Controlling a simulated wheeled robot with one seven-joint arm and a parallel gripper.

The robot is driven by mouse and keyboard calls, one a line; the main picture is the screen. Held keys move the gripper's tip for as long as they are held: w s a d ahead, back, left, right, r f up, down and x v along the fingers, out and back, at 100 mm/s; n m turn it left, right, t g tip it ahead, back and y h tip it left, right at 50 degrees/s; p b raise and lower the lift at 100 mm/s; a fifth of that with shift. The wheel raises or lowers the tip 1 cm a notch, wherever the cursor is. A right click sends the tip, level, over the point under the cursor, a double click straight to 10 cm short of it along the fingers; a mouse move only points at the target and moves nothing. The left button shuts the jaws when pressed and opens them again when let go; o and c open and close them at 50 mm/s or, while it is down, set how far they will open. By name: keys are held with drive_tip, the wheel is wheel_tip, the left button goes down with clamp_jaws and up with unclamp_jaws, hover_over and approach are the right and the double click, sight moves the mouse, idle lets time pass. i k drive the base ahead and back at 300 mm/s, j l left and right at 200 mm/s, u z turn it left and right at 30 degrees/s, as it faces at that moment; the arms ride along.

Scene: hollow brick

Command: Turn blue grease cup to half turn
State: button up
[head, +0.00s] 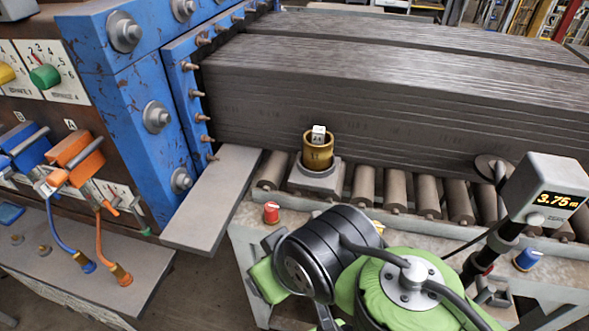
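A blue grease cup (528,258) sits on the pale frame ledge below the rollers, at the right of the head view. It looks like a small capped cylinder; any turn marks on it are too small to read. My green and black arm fills the lower middle of the view, to the left of the blue cup. My gripper does not show, so its opening and anything in it are hidden.
A red cup (271,212) and a partly hidden yellow cup (378,227) sit on the same ledge. A display post (555,190) reading 3.75 m stands just above the blue cup. Rollers (428,197), a brass pot (318,152) and a grey slab stack (390,100) lie behind.

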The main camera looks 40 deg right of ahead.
sight(528, 258)
drive_tip(key=z, duration=0.45)
drive_tip(key=j+z, duration=0.1)
drive_tip(key=z, duration=0.35)
drive_tip(key=k+z, duration=0.1)
drive_tip(key=z, duration=0.4)
drive_tip(key=j+z, duration=0.1)
drive_tip(key=z, duration=0.35)
drive_tip(key=k+z, duration=0.1)
drive_tip(key=z, duration=0.8)
drive_tip(key=k+z, duration=0.1)
drive_tip(key=z, duration=0.35)
drive_tip(key=i+l+u, duration=0.15)
drive_tip(key=l+u, duration=0.3)
drive_tip(key=i+l+u, duration=0.1)
drive_tip(key=l+u, duration=1.15)
drive_tip(key=k+l+u, duration=0.1)
drive_tip(key=l+u, duration=0.35)
drive_tip(key=k+l+u, duration=0.15)
drive_tip(key=u, duration=0.3)
drive_tip(key=i+l, duration=0.15)
drive_tip(key=i, duration=0.3)
